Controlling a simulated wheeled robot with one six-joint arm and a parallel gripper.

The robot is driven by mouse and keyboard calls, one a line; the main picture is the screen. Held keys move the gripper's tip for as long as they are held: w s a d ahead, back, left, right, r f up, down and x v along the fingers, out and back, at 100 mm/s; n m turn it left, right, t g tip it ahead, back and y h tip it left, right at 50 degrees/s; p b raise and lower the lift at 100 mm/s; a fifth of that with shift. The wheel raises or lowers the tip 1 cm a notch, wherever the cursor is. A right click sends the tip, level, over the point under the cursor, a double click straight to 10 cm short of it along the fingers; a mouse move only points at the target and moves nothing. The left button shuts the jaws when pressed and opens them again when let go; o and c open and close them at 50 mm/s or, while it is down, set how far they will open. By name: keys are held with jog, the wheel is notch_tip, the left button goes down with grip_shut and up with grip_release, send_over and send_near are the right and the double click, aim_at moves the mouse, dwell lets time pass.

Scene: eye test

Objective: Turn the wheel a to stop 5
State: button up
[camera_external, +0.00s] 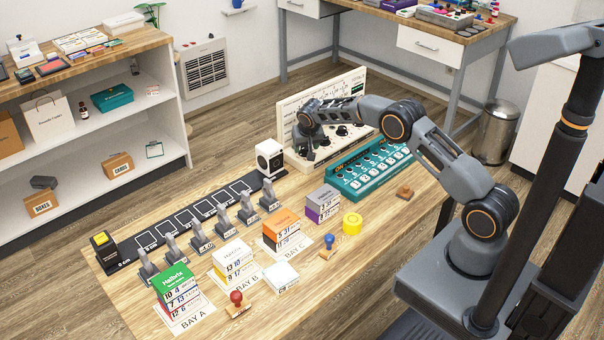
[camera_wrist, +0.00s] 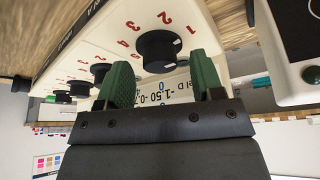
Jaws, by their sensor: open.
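A cream dial panel (camera_external: 345,93) stands at the back of the wooden bench in the external view. In the wrist view a black wheel (camera_wrist: 157,50) sits on its cream face, with red numbers 1 to 5 around it. Its white mark points toward the 1. I cannot read a letter naming this wheel. My gripper (camera_wrist: 160,60) is open, its two green fingers apart, with the tips near either side of this wheel. Contact cannot be made out. In the external view my gripper (camera_external: 304,137) is at the panel's left part, partly hidden by my arm.
Several more black wheels (camera_wrist: 100,70) lie in a row on the panel. A teal button box (camera_external: 372,167) stands close in front of it, and a white cube-shaped device (camera_external: 269,157) at its left. Card stacks, stamps and a dark rail (camera_external: 190,222) cover the bench's left half.

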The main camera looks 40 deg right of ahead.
jog(key=shift+w+d+f, duration=0.1)
jog(key=shift+f, duration=0.3)
jog(key=shift+c, duration=0.3)
jog(key=c, duration=0.9)
jog(key=shift+o, duration=0.2)
